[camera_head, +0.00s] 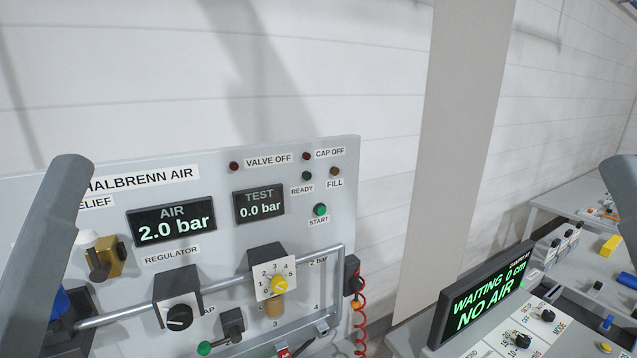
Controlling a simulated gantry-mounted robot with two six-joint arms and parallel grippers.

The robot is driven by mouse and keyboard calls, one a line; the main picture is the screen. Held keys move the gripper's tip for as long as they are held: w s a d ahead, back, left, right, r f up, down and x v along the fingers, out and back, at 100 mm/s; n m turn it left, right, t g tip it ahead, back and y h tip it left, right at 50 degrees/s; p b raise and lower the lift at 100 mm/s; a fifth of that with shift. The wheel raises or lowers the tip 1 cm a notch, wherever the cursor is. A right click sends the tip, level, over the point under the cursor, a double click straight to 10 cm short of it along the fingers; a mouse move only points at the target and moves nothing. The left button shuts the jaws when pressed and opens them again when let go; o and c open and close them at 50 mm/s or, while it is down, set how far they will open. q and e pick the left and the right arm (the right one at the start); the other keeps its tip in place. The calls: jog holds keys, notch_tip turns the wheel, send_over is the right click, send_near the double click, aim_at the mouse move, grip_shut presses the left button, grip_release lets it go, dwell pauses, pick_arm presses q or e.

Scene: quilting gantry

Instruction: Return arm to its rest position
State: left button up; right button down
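A grey arm link of mine slants up along the left edge of the head view, in front of the left side of the air panel (225,180). Another grey link of mine shows at the right edge, cut off by the frame. No gripper fingers can be made out on either arm. I cannot see whether either gripper holds anything. The panel stands upright before a white wall. Its displays read AIR 2.0 bar (173,219) and TEST 0.0 bar (259,204).
A console screen (484,298) reads WAITING, NO AIR. A grey post (455,140) stands between.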

notch_tip(320, 180, up, 25)
jog(key=p, duration=2.1)
